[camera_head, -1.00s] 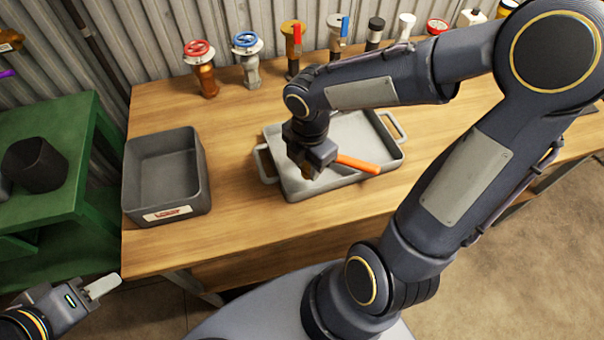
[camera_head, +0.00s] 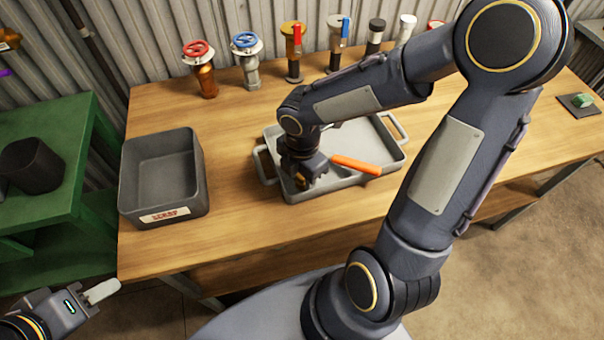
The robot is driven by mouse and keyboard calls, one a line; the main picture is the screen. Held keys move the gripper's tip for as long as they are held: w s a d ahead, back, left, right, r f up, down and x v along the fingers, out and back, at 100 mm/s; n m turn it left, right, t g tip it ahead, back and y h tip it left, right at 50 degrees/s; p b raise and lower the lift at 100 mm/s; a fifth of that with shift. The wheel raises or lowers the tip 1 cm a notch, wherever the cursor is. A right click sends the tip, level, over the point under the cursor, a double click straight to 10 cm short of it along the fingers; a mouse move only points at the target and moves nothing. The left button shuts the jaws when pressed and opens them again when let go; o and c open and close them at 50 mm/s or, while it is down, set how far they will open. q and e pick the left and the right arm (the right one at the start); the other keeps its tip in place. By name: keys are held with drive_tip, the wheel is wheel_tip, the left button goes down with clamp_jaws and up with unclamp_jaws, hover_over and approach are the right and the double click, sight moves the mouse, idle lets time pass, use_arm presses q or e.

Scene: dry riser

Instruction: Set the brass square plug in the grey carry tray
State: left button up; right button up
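The grey carry tray (camera_head: 379,150) lies on the wooden bench, with a handle at each end. My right gripper (camera_head: 301,184) points down over the tray's front left part. A small brass-coloured piece shows at its fingertips and appears to be the brass square plug (camera_head: 300,183), mostly hidden by the gripper. I cannot tell whether it touches the tray floor. An orange-handled tool (camera_head: 357,165) lies in the tray just right of the gripper. My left gripper (camera_head: 101,291) is off the bench at lower left, with pale fingers; its opening is unclear.
A dark grey bin (camera_head: 164,205) with a label stands left of the tray. Valves with red (camera_head: 199,50) and blue (camera_head: 245,41) wheels and several other fittings line the back. A green item (camera_head: 582,100) sits on a dark pad at far right. A green stand (camera_head: 65,140) is at left.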

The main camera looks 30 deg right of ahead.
drive_tip(key=shift+r, duration=0.5)
wheel_tip(320, 180, up, 11)
drive_tip(key=p, duration=0.3)
drive_tip(key=s+r+m+t+y, duration=0.1)
drive_tip(key=s+m, duration=0.4)
drive_tip(key=m, duration=0.6)
drive_tip(key=s+r+m+t+y, duration=0.2)
drive_tip(key=s+m+t, duration=0.2)
drive_tip(key=m, duration=0.7)
drive_tip(key=shift+s+r+t+y, duration=0.2)
drive_tip(key=shift+s+t+y, duration=0.15)
drive_tip(key=shift+s, duration=0.7)
